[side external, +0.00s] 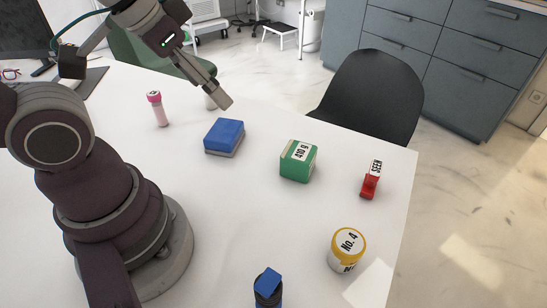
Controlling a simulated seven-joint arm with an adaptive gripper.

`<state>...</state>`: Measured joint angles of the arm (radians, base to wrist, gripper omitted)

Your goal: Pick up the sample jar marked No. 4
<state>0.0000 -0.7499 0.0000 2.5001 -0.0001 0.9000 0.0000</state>
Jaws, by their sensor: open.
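The sample jar marked No. 4 (346,250) stands upright on the white table near its right front edge. It has a yellow lid rim with a white label reading "No. 4" on top and more label on its side. My gripper (224,101) is open and empty, high over the far side of the table. It is well away from the jar, up and to the left of it.
A blue-and-grey block (224,137), a green box (298,161), a red stamp-like item (370,181) and a pink tube (157,109) stand on the table (250,215). A dark bottle with a blue cap (267,283) is left of the jar. A black chair (372,95) stands beyond the edge.

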